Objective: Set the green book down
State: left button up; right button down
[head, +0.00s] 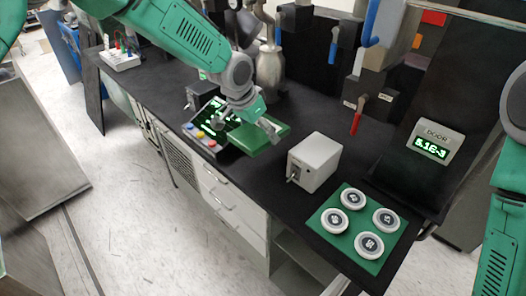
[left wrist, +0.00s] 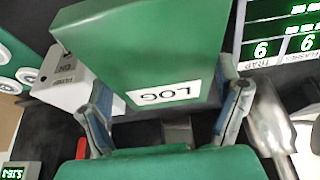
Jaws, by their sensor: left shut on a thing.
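The green book (head: 262,138) is over the black bench, between the button console and the pale switch box. In the left wrist view the book (left wrist: 150,55) shows a white label reading LOG. My left gripper (head: 258,118) is shut on the book, and its two fingers (left wrist: 168,112) sit at either side of the label. I cannot tell whether the book's underside touches the bench. My right gripper is out of view; only part of my right arm shows at the right edge.
The button console (head: 205,127) stands close on the book's left and the pale switch box (head: 313,160) on its right. A green mat (head: 359,194) with several round white pieces is at the bench's right end. A metal vessel (head: 270,68) and a red-handled valve (head: 357,116) stand behind.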

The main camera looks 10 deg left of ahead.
aim_at(247, 138)
pick_arm(q)
jog(key=f, duration=0.5)
jog(key=shift+s, duration=0.35)
notch_tip(247, 138, down, 4)
jog(key=shift+w+a+f, duration=0.1)
jog(key=shift+w+f, duration=0.05)
jog(key=o, duration=1.2)
jog(key=v, duration=1.2)
